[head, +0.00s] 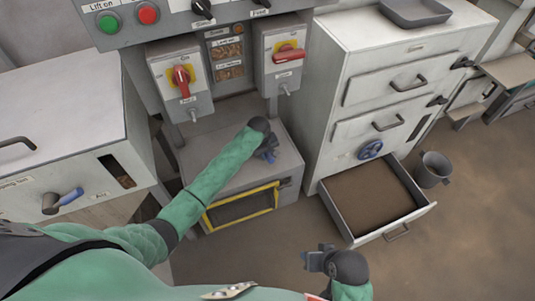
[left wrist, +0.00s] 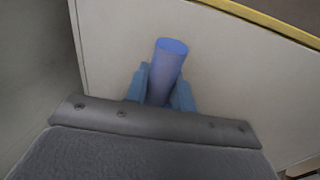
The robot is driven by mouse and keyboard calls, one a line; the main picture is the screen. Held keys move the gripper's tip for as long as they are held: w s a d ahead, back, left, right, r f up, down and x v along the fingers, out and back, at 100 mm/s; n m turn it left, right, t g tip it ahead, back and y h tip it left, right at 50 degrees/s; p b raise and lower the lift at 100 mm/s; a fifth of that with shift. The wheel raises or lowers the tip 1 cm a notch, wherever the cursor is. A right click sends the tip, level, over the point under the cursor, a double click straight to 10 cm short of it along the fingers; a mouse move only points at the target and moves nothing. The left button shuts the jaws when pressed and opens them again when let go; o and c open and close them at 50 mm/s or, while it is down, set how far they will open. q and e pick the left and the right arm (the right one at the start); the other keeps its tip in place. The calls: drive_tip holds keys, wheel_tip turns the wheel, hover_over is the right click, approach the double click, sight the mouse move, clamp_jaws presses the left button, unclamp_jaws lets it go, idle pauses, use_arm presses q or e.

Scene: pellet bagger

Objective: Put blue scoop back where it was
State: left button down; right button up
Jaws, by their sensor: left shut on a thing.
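The blue scoop shows in the left wrist view as a plain blue cylinder (left wrist: 168,65), its handle, held between the fingers of my left gripper (left wrist: 161,92). The rest of the scoop is hidden. In the head view my left gripper (head: 268,153) is over the top of the low grey box with the yellow-framed front (head: 243,207). Whether the scoop touches the box cannot be told. My right gripper (head: 316,260) is low in front, away from the scoop, and its finger opening is unclear.
An open drawer (head: 412,215) of brown material juts from the white cabinet (head: 350,60) at right, beside a grey bucket (head: 434,170). Red-handled switch boxes (head: 180,80) hang above the low box. A white bin (head: 60,125) stands at left. Floor at lower right is clear.

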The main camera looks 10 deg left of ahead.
use_arm(q)
drive_tip(key=c, duration=1.2)
unclamp_jaws()
drive_tip(key=shift+f, duration=0.1)
drive_tip(key=shift+r, duration=0.35)
wheel_tip(320, 180, up, 11)
drive_tip(key=s+a, duration=0.2)
drive_tip(key=s+d+f+m+t+h, duration=0.1)
drive_tip(key=s+d+f+m, duration=0.2)
drive_tip(key=s, duration=0.8)
drive_tip(key=s+d+f+m+h, duration=0.1)
drive_tip(key=s+d+m, duration=0.3)
drive_tip(key=s, duration=0.6)
drive_tip(key=s+d+r+m, duration=0.1)
drive_tip(key=s+r, duration=0.1)
drive_tip(key=s, duration=0.4)
drive_tip(key=s+r+m+t, duration=0.1)
drive_tip(key=s+r, duration=0.1)
drive_tip(key=s, duration=0.4)
drive_tip(key=s+d+r, duration=0.1)
drive_tip(key=s, duration=0.5)
drive_tip(key=shift+s+d+r+m+t, duration=0.1)
drive_tip(key=shift+d+r+m+t, duration=0.2)
drive_tip(key=shift+d+r+m, duration=0.1)
